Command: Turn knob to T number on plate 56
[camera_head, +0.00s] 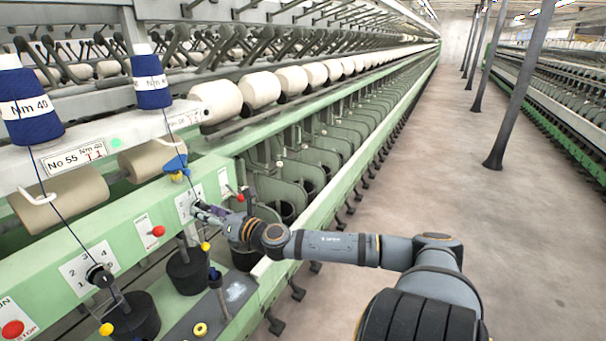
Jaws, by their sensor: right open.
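My right gripper (207,213) comes in from the right and is open at a white numbered dial plate (187,204) on the green rail. The knob there is mostly hidden by the gripper, so I cannot tell its setting or whether the fingers touch it. A nearer dial plate (75,263) with several numbers carries a black knob (100,276). A label plate (73,157) above it reads No 55, Nm 40, T 1. My left gripper is not in view.
Blue thread spools (30,115) stand on the white upper rail, with threads running down. Red buttons (158,231) and yellow knobs (107,329) stick out near the dials. Black pots (186,270) stand below.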

